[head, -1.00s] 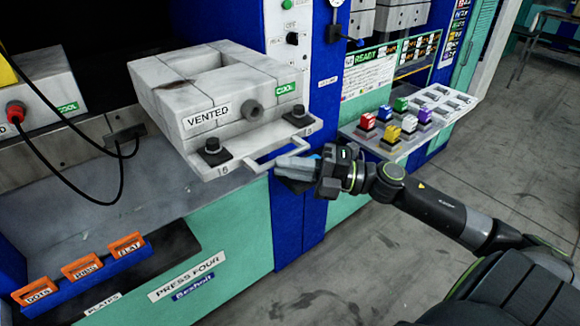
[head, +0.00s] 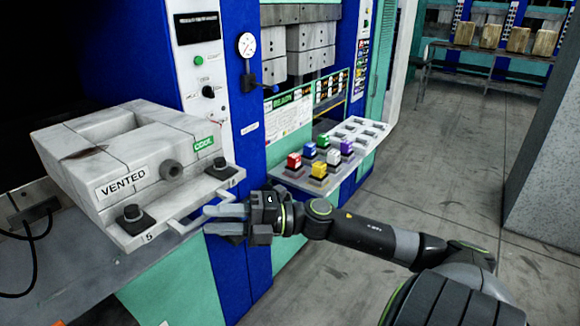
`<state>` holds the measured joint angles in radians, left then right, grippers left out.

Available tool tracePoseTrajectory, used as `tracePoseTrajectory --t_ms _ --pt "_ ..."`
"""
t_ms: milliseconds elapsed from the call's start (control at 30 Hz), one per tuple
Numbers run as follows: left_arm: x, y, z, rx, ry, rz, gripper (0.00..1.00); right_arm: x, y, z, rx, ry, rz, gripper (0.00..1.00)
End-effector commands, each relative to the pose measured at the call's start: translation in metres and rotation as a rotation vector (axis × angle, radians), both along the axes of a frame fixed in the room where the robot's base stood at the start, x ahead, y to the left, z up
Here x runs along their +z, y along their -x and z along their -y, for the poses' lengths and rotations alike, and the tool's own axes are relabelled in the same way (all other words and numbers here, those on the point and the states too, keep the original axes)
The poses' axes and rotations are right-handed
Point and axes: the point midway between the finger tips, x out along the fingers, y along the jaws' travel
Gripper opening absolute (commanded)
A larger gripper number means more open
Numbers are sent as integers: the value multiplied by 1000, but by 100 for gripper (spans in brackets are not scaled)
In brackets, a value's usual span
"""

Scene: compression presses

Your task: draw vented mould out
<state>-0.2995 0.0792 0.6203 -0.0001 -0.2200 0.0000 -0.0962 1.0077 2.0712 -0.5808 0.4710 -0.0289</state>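My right gripper (head: 208,220) is at the handle, coming from the right. Its two fingers look apart, one above the other, close to the bar. I cannot tell whether they touch it. My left gripper is out of view.
Grey floor (head: 440,190) is clear to the right.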

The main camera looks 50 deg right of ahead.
Motion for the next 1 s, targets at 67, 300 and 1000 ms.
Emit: tracePoseTrajectory --t_ms 67,300,1000 --pt "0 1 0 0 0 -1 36 -2 4 4 1 3 -5 34" --pt "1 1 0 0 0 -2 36 -4 14 18 -2 1 -5 34" --pt "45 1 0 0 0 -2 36 -17 86 105 -6 1 -5 34"
